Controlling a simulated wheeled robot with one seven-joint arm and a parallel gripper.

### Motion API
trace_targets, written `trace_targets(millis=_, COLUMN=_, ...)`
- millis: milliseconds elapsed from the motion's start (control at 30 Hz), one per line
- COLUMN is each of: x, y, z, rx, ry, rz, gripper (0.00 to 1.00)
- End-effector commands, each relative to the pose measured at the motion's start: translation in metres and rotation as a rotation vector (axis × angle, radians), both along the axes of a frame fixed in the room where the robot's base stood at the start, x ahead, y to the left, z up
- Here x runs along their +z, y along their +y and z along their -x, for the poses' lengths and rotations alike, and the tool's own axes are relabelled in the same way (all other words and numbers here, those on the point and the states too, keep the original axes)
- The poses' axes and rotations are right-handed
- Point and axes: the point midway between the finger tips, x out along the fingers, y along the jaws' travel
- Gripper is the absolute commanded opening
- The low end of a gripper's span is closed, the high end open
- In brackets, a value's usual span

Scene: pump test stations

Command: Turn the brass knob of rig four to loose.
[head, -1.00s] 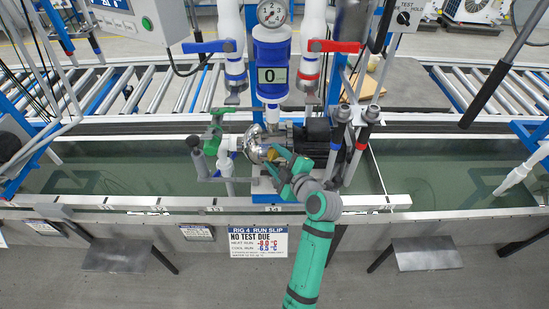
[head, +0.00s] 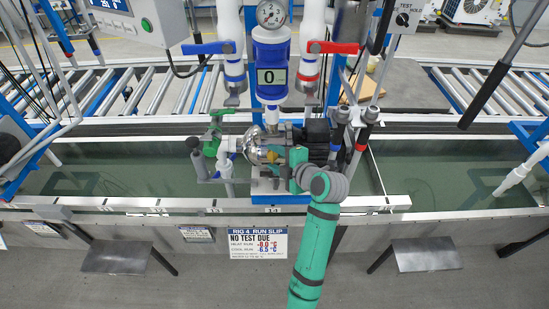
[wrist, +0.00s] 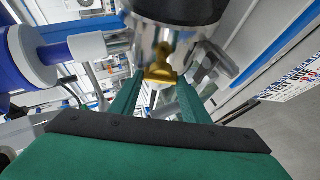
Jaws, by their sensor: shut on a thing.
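The brass knob (wrist: 160,74) sits on the polished metal pump housing (wrist: 165,30) of rig four. It shows between the ends of my gripper's two green fingers (wrist: 158,92) in the wrist view, and my gripper is shut on it. In the head view the knob (head: 272,156) is a small yellow spot on the near side of the pump (head: 258,148), beside my gripper (head: 279,160). The finger contact itself is partly hidden there. The rig four slip (head: 258,242) hangs below on the trough front.
A green-handled valve (head: 215,122) and grey pipes stand left of the pump. Blue (head: 208,47) and red (head: 333,47) lever valves hang above, beside a gauge (head: 271,13) and a display reading 0 (head: 271,77). Hoses stand close on the right. Water fills the trough behind.

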Motion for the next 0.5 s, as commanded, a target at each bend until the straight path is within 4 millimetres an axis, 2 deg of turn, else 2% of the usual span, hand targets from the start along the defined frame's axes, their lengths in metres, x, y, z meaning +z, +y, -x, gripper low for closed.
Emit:
trace_targets(millis=200, x=-0.0014, y=0.0004, z=0.0002, rx=0.001, ry=0.003, rz=0.001, gripper=0.20)
trace_targets(millis=233, x=-0.0014, y=0.0004, z=0.0002, rx=0.001, ry=0.003, rz=0.001, gripper=0.49)
trace_targets(millis=267, x=-0.0013, y=0.0004, z=0.0001, rx=0.001, ry=0.003, rz=0.001, gripper=0.56)
trace_targets(millis=300, x=-0.0012, y=0.0004, z=0.0001, rx=0.000, ry=0.002, rz=0.001, gripper=0.61)
trace_targets(millis=500, x=-0.0006, y=0.0001, z=0.0000, rx=0.000, ry=0.001, rz=0.000, gripper=0.61)
